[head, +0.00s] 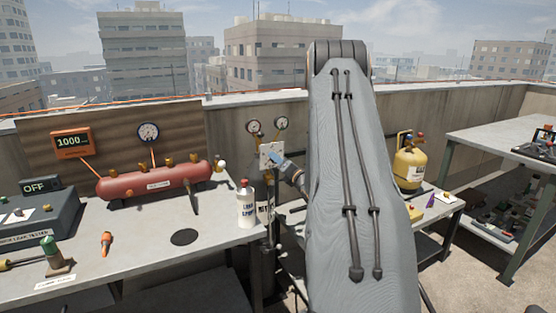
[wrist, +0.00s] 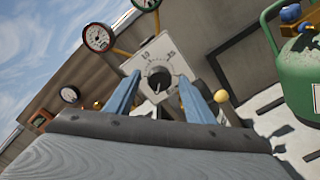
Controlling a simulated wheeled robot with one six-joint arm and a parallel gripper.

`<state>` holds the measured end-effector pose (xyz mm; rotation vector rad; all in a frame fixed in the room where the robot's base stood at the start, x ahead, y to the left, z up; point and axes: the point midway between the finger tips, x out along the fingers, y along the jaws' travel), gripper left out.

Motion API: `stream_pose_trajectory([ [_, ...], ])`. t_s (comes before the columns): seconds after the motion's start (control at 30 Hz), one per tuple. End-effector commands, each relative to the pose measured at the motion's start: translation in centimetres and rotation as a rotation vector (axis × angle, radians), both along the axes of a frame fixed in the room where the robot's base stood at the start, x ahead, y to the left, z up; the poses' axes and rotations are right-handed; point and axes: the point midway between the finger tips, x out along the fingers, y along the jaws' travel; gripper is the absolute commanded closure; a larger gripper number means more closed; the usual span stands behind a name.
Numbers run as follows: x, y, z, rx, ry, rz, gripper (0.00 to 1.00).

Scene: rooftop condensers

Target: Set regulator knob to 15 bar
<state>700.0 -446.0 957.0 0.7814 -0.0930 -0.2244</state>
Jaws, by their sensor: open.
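The regulator knob (wrist: 158,78) is a round dark knob on a pale square plate (wrist: 143,58) with printed numbers, seen tilted in the wrist view. The fingers of my gripper (wrist: 158,92) are blue, spread apart, one on each side of the knob, with nothing held. I cannot tell whether they touch it. In the head view the plate (head: 267,155) stands beyond the workbench's right end, with my gripper (head: 276,160) in front of it, so the knob is hidden there. Two round gauges (head: 254,126) (head: 281,123) sit above the plate; they also show in the wrist view (wrist: 98,37).
A workbench (head: 140,245) at the left holds a red tank (head: 150,181), a white bottle (head: 246,208) close to the regulator, and a grey box (head: 40,217). A yellow cylinder (head: 408,168) stands right of my arm. A green cylinder (wrist: 302,75) is at the wrist view's right.

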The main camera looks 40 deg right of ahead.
Motion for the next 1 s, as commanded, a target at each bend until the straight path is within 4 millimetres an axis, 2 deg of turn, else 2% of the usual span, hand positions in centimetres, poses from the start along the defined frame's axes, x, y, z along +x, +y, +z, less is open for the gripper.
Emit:
stream_pose_trajectory([
  [0.17,1.30,-0.16,0.04,0.000,0.000,0.001,0.51],
  [0.43,1.45,-0.21,-0.02,0.000,0.001,0.001,0.51],
  [0.7,1.42,-0.21,-0.01,0.000,0.001,0.001,0.92],
  [1.0,1.42,-0.24,-0.06,0.038,-0.009,0.000,0.92],
])
